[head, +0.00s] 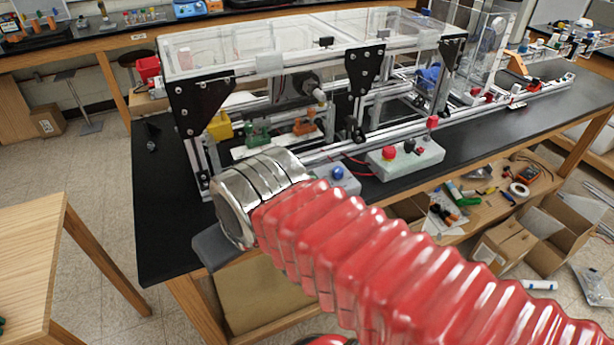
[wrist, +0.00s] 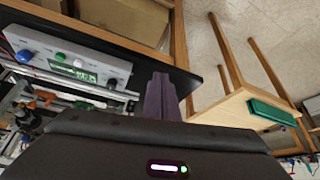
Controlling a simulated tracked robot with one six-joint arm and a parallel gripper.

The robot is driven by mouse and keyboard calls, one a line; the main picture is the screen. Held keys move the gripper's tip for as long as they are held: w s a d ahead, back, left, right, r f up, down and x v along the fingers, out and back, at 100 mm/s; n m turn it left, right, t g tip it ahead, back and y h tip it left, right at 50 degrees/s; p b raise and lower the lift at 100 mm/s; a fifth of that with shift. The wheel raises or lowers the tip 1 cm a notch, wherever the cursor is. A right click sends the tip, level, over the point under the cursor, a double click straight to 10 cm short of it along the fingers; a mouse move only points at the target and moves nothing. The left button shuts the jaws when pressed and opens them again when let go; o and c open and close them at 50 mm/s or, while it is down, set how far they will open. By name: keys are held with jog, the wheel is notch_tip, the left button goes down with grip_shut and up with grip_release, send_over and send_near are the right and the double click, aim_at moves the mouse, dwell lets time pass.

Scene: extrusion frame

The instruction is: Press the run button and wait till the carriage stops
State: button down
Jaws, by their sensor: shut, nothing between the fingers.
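My gripper (wrist: 160,82) shows in the wrist view as two dark fingers together, shut and empty, pointing over the bench's front edge. A grey control box (wrist: 85,66) lies to their left, apart from them. It has a blue button (wrist: 24,56), a green-lit display (wrist: 75,70) and a dark knob (wrist: 112,84). In the head view the blue button (head: 337,173) shows just beyond my red-sleeved arm, which hides most of that box. A second box (head: 405,160) to its right bears a red button (head: 389,153). I cannot tell which button is run, nor pick out the carriage surely.
The extrusion frame (head: 365,85) with clear panels and metal rails stands on the black bench (head: 165,210). A wooden table (head: 30,240) stands at the left. Cardboard boxes (head: 560,235) and loose tools lie at lower right. Open floor lies left of the bench.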

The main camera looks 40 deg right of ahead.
jog(key=shift+w, duration=0.1)
dwell(0.3)
jog(key=w+d+r+m+g, duration=0.1)
jog(key=w+d+r, duration=0.1)
jog(key=d, duration=1.1)
jog(key=w+d+r+m+g+h, duration=0.1)
jog(key=w+d, duration=0.3)
jog(key=d, duration=1)
jog(key=shift+w+r+m, duration=0.4)
jog(key=shift+r+m, duration=0.15)
jog(key=shift+m, duration=0.05)
jog(key=shift+g, duration=0.3)
jog(key=x, duration=1.3)
jog(key=shift+s+a, duration=0.25)
jog(key=shift+s, duration=0.1)
jog(key=shift+f, duration=0.55)
